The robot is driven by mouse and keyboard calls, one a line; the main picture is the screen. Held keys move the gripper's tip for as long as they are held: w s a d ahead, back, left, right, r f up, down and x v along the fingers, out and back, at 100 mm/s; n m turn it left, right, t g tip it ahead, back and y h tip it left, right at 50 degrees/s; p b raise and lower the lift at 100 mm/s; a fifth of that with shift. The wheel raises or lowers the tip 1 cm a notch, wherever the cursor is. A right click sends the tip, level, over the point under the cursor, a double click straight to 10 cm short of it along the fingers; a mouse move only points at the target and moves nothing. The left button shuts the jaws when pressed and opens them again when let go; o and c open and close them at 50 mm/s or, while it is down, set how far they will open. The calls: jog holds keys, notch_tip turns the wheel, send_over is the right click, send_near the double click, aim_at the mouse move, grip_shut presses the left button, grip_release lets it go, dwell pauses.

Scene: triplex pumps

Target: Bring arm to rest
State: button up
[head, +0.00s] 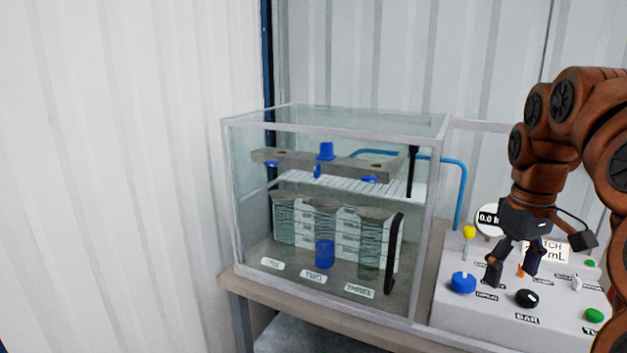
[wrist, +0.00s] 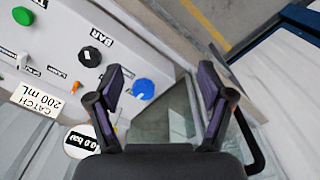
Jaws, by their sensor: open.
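My gripper (head: 512,262) hangs from the brown-orange arm at the right of the head view, fingers pointing down over the grey control panel (head: 455,318). In the wrist view my gripper (wrist: 168,88) has its two dark fingers spread apart with nothing between them. Below the fingers, the wrist view shows the panel on the left and the glass case edge in the middle. I cannot tell from the head view how far the fingertips are above the panel.
The panel bears a blue knob (head: 463,282), black knob (head: 527,298), green button (head: 594,315), yellow-topped lever (head: 468,233), a round gauge (head: 488,219) and a catch display (head: 545,250). Left of it stands a glass case (head: 232,200) with pump parts on a bench (head: 290,312). Corrugated walls stand behind and left.

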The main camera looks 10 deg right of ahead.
jog(key=s+a+f+n+p, duration=0.1)
jog(key=s+a+p, duration=0.1)
jog(key=a, duration=0.6)
jog(key=s+a+f+p, duration=0.1)
jog(key=s+a+f, duration=0.1)
jog(key=a, duration=0.5)
jog(key=s+a+f+m+g+p, duration=0.1)
jog(key=s+a+f+p, duration=0.1)
jog(key=s+a+f, duration=0.2)
jog(key=s+a+f+m+p, duration=0.1)
jog(key=s+a+f, duration=0.3)
jog(key=s, duration=0.6)
jog(key=shift+s+a+g+p, duration=0.15)
jog(key=shift+a+g+p, duration=0.25)
jog(key=shift+a+p, duration=0.25)
